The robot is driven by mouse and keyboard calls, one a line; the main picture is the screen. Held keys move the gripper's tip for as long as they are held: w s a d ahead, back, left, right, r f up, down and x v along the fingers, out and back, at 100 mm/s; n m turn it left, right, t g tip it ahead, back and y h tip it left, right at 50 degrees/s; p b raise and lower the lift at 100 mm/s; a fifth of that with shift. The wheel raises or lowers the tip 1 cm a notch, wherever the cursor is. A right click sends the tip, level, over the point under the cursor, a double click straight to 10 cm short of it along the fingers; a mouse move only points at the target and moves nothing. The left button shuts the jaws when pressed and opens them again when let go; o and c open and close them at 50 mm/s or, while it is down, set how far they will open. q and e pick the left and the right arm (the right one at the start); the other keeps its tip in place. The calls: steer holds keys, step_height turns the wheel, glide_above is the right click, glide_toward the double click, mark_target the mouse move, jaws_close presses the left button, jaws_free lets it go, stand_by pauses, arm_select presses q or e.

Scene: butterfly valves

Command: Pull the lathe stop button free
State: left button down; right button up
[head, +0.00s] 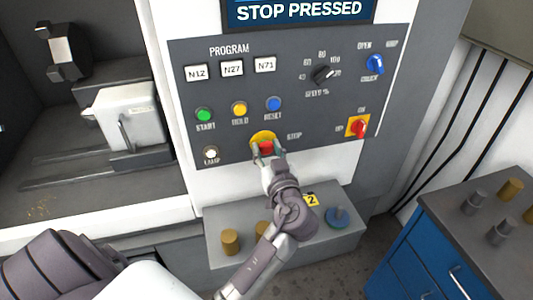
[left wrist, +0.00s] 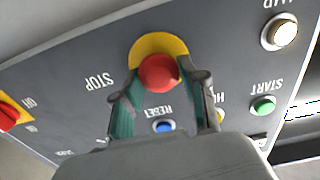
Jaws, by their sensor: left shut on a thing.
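The red stop button (head: 266,148) sits on a yellow disc (head: 262,136) low on the dark lathe panel, beside the STOP label. My left gripper (head: 264,152) is at the button, its fingers on either side and hiding part of it. In the left wrist view, the panel appears upside down, with the red button (left wrist: 158,72) between the two fingertips of my left gripper (left wrist: 162,84). The gripper is shut on the button. The display (head: 299,11) above reads STOP PRESSED. My right gripper is not in view.
Green start (head: 204,115), yellow hold (head: 239,109) and blue reset (head: 274,104) buttons are just above. A red rotary switch (head: 359,128) is to the right. A blue cabinet (head: 425,252) stands at right.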

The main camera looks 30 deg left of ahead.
arm_select(q)
steer(key=shift+d, duration=0.1)
steer(key=c, duration=0.6)
jaws_free()
steer(key=shift+s, duration=0.15)
steer(key=shift+c, duration=0.2)
steer(key=shift+s+d, duration=0.2)
steer(key=shift+d, duration=0.1)
steer(key=v, duration=0.6)
steer(key=shift+s+d, duration=0.25)
